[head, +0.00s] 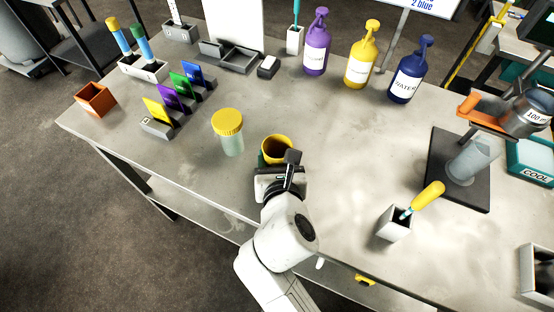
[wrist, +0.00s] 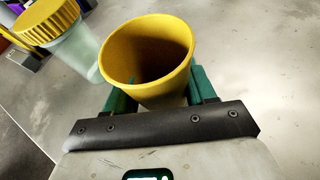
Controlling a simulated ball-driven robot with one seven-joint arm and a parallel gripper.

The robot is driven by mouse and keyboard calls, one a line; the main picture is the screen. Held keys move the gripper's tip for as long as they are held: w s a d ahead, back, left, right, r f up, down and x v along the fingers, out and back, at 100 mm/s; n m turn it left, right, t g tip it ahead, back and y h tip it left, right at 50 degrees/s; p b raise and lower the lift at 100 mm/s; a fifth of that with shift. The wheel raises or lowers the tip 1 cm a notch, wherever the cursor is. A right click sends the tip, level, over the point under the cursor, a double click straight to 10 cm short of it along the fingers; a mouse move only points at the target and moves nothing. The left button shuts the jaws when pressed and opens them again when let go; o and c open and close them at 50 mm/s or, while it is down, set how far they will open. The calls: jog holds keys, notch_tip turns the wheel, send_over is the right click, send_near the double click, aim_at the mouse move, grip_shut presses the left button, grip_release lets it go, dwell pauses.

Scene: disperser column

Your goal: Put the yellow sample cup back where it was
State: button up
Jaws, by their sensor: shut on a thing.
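The yellow sample cup (head: 277,148) is at the front middle of the grey workbench in the head view. It is open at the top and looks empty in the wrist view (wrist: 148,52). My gripper (head: 272,162) is shut on it, with a green finger on each side of the cup in the wrist view (wrist: 153,95). The cup is roughly upright. Whether its base touches the bench is hidden.
A jar with a yellow lid (head: 228,131) stands close left of the cup. Coloured cards in holders (head: 172,98) and an orange box (head: 95,98) stand further left. A grey pot with a yellow-handled tool (head: 394,223) stands right. Bench (head: 330,140) between is clear.

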jog(key=shift+f, duration=0.25)
jog(key=o, duration=0.6)
jog(key=shift+f, duration=0.1)
jog(key=o, duration=0.5)
jog(key=shift+s+r, duration=0.1)
jog(key=shift+r, duration=0.15)
jog(key=p+v, duration=0.1)
jog(key=v, duration=1)
jog(key=shift+s+r, duration=0.1)
jog(key=shift+s, duration=0.25)
